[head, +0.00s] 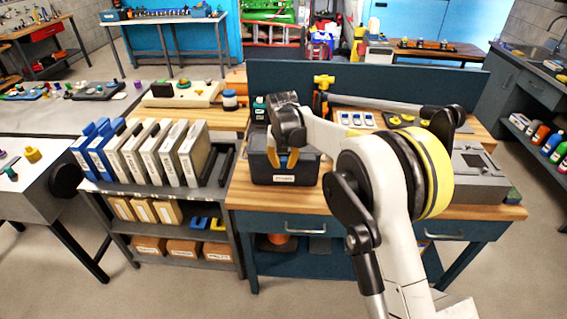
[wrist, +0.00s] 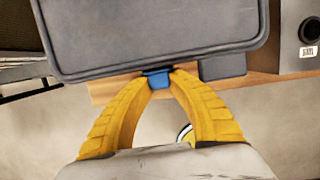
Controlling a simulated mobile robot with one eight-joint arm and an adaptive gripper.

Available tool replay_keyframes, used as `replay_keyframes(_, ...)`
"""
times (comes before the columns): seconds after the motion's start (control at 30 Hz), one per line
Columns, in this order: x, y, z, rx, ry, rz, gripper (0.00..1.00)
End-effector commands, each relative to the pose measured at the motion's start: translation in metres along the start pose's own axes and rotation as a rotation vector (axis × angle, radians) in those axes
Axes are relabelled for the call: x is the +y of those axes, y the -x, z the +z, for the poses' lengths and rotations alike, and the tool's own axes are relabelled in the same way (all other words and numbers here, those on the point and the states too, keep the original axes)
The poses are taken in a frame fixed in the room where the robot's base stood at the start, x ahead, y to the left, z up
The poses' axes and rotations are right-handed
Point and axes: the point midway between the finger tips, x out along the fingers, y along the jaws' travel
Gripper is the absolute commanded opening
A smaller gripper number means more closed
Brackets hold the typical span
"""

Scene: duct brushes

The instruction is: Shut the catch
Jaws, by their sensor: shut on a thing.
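A dark grey case (head: 262,172) with a white label on its front stands on the wooden bench top. In the wrist view its grey lid (wrist: 150,38) fills the top of the picture and looks closed. A small blue catch (wrist: 157,79) sits at the middle of the case's front edge. My gripper (head: 284,160) is at the front of the case, its two yellow fingers pointing at that edge. In the wrist view the fingertips (wrist: 159,76) are closed on the blue catch, one on each side. I cannot tell whether the catch is fastened.
A row of grey and blue upright binders (head: 150,150) stands on the shelf unit at the left. A yellow-headed mallet (head: 322,85) and a bottle (head: 259,108) are behind the case.

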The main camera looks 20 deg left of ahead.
Motion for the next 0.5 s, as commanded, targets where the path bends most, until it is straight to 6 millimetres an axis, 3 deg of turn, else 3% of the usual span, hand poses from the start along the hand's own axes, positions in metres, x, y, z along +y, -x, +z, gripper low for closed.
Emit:
replay_keyframes(0.03,-0.0006,-0.0005,0.0007,-0.002,-0.001,0.000,0.31)
replay_keyframes(0.1,-0.0006,-0.0004,0.0007,-0.002,-0.001,0.000,0.45)
replay_keyframes(0.37,-0.0004,0.0001,0.0004,-0.002,0.000,0.000,0.45)
replay_keyframes(0.5,-0.0004,0.0094,0.0004,-0.002,0.000,0.000,0.45)
